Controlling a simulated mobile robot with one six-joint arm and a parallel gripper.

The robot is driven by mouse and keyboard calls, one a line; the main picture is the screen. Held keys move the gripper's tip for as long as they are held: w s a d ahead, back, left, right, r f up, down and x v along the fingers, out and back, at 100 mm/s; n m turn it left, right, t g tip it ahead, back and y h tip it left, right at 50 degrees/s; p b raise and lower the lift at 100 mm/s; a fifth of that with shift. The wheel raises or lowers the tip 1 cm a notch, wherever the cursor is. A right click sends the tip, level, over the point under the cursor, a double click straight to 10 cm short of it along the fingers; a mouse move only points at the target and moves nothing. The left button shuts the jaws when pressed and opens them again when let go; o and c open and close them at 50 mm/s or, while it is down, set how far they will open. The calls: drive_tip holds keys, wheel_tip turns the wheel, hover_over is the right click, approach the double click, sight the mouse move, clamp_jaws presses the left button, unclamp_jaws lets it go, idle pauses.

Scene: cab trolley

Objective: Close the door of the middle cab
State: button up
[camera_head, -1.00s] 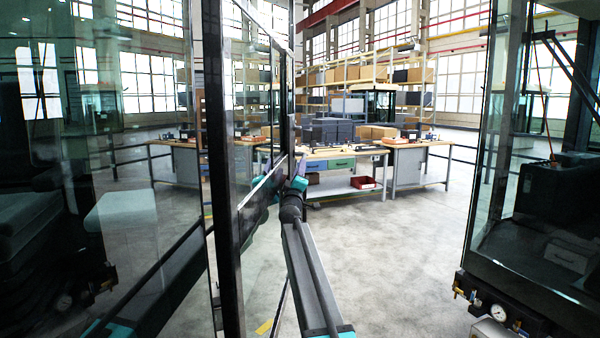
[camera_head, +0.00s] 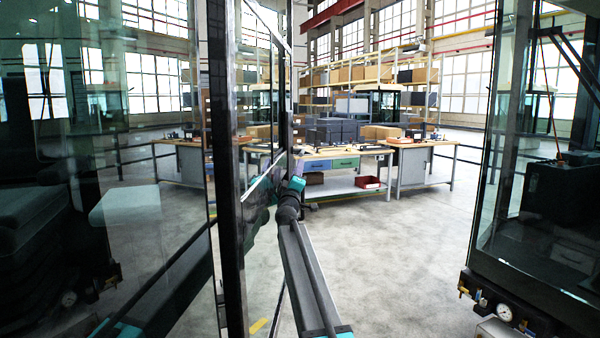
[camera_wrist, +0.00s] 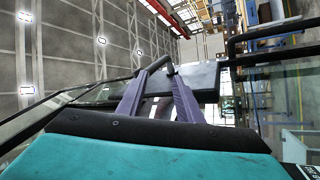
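A glass door (camera_head: 262,110) with a black frame stands swung out, seen almost edge-on, left of centre in the head view. It is beside a large glass cab (camera_head: 100,140) that fills the left; I cannot be sure this is the middle cab. My gripper (camera_head: 294,183) is at the door's far edge, at the end of my arm. In the wrist view, its two purple fingers (camera_wrist: 158,72) stand apart, with a dark bar (camera_wrist: 195,82) at their tips. Whether they clamp the bar or only touch it is not clear.
Another glass cab (camera_head: 545,170) stands at the right, with a gauge (camera_head: 503,312) below it. Workbenches (camera_head: 340,152) with bins and boxes stand at the back before a shelf rack (camera_head: 395,80). The grey floor (camera_head: 390,260) between the door and the right cab is clear.

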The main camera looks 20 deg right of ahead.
drive_tip(key=s+a+f+b, duration=0.1)
drive_tip(key=a+f+b, duration=0.1)
drive_tip(key=a, duration=0.4)
drive_tip(key=s+a+f+b, duration=0.1)
drive_tip(key=a+f+b, duration=0.1)
drive_tip(key=a+b, duration=0.2)
drive_tip(key=shift+s+a+f+b, duration=0.3)
drive_tip(key=shift+s+a, duration=0.1)
drive_tip(key=shift+a, duration=0.45)
idle(1.1)
drive_tip(key=shift+b, duration=0.75)
drive_tip(key=shift+d, duration=0.1)
